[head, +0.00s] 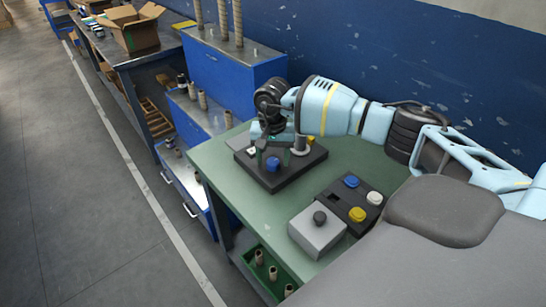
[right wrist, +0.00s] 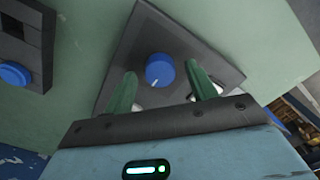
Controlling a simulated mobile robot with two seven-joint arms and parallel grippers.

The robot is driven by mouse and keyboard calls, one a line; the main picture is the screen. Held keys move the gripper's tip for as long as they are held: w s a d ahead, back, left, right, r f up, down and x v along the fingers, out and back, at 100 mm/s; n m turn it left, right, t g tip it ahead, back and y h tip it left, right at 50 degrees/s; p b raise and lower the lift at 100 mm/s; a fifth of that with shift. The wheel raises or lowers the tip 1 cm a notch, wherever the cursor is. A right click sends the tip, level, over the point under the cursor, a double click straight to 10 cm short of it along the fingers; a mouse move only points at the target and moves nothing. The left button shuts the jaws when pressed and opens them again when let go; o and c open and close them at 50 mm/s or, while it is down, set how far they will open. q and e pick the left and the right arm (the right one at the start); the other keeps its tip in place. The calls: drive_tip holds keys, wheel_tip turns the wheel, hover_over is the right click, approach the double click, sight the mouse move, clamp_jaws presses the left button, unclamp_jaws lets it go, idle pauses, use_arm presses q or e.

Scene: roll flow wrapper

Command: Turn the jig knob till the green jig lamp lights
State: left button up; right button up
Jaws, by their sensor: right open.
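The jig (head: 273,180) is a dark flat block on the green table. Its blue knob (head: 273,165) stands at the near side. The knob also shows in the right wrist view (right wrist: 160,68), with a white pointer line toward its lower edge. My right gripper (head: 268,148) is over the jig. In the right wrist view its two green fingers (right wrist: 160,72) are apart, one on each side of the knob, with gaps visible. I cannot make out a lit green lamp on the jig; the gripper hides part of the block. My left gripper is out of view.
A blue wall (head: 430,70) runs behind. Blue cabinets (head: 225,75) stand beyond the table.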

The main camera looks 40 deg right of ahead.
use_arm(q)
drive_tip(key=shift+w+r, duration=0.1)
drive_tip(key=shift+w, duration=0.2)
use_arm(e)
drive_tip(key=shift+f, duration=0.2)
drive_tip(key=shift+c, duration=0.3)
drive_tip(key=c, duration=0.9)
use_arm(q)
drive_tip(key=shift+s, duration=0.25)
use_arm(e)
drive_tip(key=shift+c, duration=0.2)
